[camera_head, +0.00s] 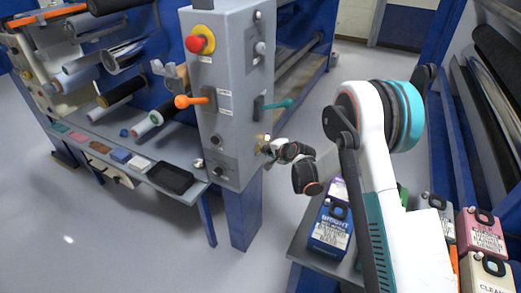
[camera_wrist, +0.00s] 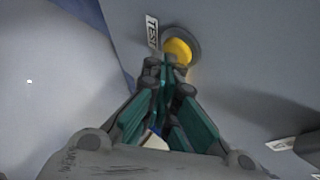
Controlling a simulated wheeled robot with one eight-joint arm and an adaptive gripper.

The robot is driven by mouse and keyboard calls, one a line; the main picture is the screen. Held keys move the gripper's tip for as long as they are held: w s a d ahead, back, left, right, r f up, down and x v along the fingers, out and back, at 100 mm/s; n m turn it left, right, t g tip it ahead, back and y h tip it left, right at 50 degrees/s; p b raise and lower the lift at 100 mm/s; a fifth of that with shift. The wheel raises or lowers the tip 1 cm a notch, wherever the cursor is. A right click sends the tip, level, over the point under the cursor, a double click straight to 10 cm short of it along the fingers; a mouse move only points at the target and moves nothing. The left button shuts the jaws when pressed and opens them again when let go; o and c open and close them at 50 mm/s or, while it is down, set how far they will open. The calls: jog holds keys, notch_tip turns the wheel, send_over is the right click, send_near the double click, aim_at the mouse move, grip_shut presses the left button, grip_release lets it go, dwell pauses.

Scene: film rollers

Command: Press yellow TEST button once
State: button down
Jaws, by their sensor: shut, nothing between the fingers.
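The yellow TEST button (camera_wrist: 177,51) sits in a dark round collar on the grey panel, beside a white label reading TEST, in the wrist view. My gripper (camera_wrist: 170,64) is shut and empty, its fingertips right in front of the button and overlapping its lower edge in the picture. I cannot tell whether the tips touch it. In the head view, my gripper (camera_head: 268,146) is at the right side face of the grey control box (camera_head: 222,100), low down. A small yellow spot, likely the button (camera_head: 267,137), shows there, mostly hidden by my gripper.
The box also carries a red stop knob (camera_head: 201,40), an orange lever (camera_head: 191,101) and a teal lever (camera_head: 273,104) above my gripper. A shelf with a black tray (camera_head: 171,178) is at left. Blue (camera_head: 331,228) and pink (camera_head: 481,232) containers stand at right, below my arm.

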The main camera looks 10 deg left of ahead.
dwell(0.5)
jog(key=shift+s+d, duration=0.3)
jog(key=shift+d, duration=0.45)
jog(key=shift+d, duration=0.15)
jog(key=d, duration=0.1)
jog(key=s+d, duration=0.1)
jog(key=d, duration=0.2)
jog(key=shift+s+d, duration=0.2)
jog(key=shift+s, duration=0.15)
dwell(0.4)
